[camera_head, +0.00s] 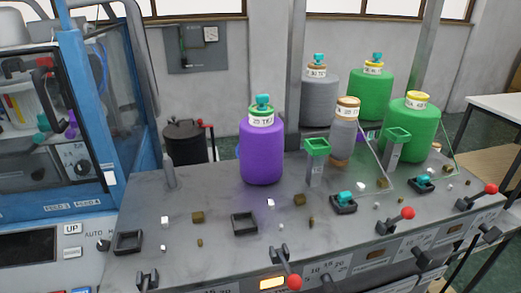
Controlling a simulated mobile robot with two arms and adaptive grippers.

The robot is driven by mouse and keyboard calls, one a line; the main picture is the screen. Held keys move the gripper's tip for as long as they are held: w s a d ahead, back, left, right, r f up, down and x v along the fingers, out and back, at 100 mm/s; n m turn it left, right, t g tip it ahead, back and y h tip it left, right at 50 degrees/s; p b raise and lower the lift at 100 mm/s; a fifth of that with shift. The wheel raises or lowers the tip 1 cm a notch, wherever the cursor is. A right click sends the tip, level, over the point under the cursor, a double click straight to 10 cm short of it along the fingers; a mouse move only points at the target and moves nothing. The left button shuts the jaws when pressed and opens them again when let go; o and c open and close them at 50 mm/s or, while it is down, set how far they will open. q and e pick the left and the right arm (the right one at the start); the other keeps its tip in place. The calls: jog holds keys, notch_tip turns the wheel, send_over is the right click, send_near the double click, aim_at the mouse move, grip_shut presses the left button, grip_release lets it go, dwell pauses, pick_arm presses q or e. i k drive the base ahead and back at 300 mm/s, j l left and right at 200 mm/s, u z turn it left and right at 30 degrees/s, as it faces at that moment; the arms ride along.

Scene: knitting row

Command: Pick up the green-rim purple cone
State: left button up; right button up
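The purple cone (262,155) stands upright on the grey machine top (190,232), near the middle of the head view. It has a green rim with a white label and a small teal piece on top. Its whole front is in plain view, with nothing in front of it. Neither of my grippers shows in this view.
A slim grey cone (343,138) and a green cone (406,135) stand to the right. Another grey cone (319,100) and green cone (371,95) are behind. Black square holders (244,224) and small blocks dot the top. Red-knobbed levers (407,213) line the front edge.

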aim_at(262, 132)
jog(key=k+l, duration=1.05)
jog(key=k+j+z, duration=0.05)
